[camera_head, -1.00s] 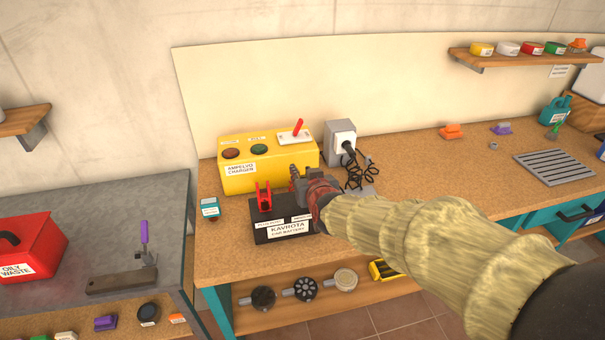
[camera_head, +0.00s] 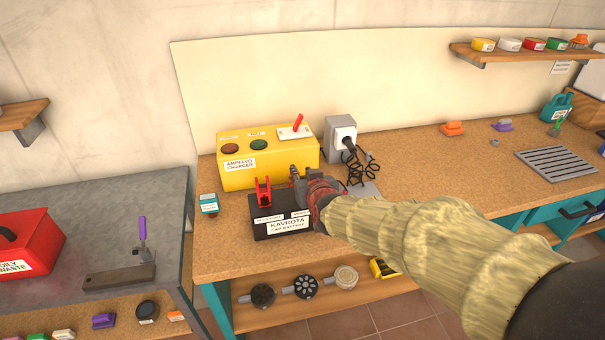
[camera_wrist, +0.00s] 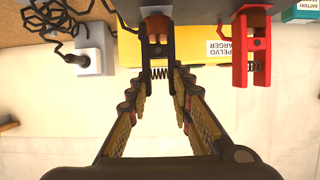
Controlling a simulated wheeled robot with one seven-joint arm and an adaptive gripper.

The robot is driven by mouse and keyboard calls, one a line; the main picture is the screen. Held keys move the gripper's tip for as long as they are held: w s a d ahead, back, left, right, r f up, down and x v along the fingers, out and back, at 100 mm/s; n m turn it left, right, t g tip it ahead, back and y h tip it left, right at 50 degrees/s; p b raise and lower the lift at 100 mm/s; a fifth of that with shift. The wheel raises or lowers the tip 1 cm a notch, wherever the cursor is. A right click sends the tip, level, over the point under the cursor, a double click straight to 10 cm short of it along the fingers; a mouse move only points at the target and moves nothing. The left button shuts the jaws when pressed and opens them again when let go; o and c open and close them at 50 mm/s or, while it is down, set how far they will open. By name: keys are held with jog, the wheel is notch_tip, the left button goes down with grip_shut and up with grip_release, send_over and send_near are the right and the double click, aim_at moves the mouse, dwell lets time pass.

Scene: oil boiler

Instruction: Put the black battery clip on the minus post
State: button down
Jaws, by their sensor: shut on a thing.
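My gripper (camera_wrist: 160,95) is shut on the black battery clip (camera_wrist: 158,52), which shows between the fingers in the wrist view. In the head view my gripper (camera_head: 308,190) is at the right end of the black car battery (camera_head: 275,230). The red clip (camera_head: 263,191) stands upright at the battery's left end; it also shows at the right in the wrist view (camera_wrist: 252,50). A copper-coloured part shows in the jaws of the black clip.
A yellow charger (camera_head: 265,165) with a red-handled switch stands behind the battery. A grey socket box (camera_head: 341,138) with a black coiled cable is to its right. A small teal box (camera_head: 209,204) stands left of the battery. The bench right of my arm is mostly clear.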

jog(key=shift+f+b, duration=0.3)
jog(key=shift+f, duration=0.05)
jog(key=c, duration=1.5)
grip_release()
jog(key=v, duration=1.2)
